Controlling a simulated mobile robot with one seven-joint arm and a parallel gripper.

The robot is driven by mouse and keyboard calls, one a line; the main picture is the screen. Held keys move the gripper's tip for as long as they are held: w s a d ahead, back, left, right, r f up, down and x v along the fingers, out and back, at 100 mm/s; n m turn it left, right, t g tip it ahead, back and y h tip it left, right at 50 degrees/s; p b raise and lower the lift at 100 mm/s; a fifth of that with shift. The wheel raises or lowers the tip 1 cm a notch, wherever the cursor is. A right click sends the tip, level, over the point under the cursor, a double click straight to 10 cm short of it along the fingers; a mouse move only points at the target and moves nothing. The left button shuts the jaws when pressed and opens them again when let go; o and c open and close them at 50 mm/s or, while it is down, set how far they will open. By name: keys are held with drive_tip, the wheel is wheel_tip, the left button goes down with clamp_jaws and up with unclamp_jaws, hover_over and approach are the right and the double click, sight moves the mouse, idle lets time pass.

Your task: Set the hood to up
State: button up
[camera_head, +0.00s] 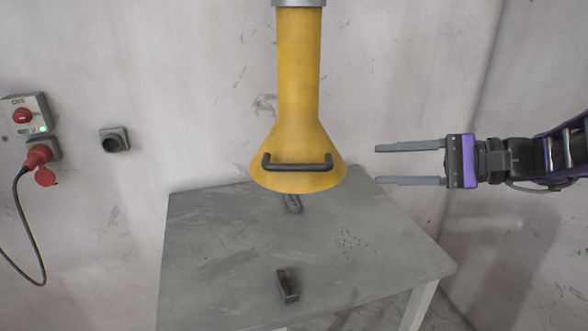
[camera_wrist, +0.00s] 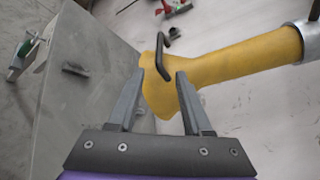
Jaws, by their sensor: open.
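The yellow hood (camera_head: 297,150) hangs from a yellow pipe above the grey table, its wide mouth facing down. A dark handle bar (camera_head: 297,167) runs across the front of its cone. My gripper (camera_head: 378,165) is to the right of the hood, open and empty, its fingers pointing left toward the cone. In the wrist view the hood (camera_wrist: 160,95) lies beyond and partly between my open fingers (camera_wrist: 160,78). The handle (camera_wrist: 158,55) shows just past the fingertips there, apart from them.
The grey table (camera_head: 220,240) stands under the hood. A small dark block (camera_head: 288,285) lies near its front, and another dark object (camera_head: 292,203) is partly hidden under the hood. A switch box (camera_head: 24,115) with a red plug (camera_head: 38,155) and cable is on the left wall.

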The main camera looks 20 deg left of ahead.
sight(306, 167)
drive_tip(key=b+x, duration=0.1)
drive_tip(key=x, duration=1.6)
drive_tip(key=shift+f, duration=0.15)
drive_tip(key=shift+c, duration=0.3)
clamp_jaws()
idle(0.4)
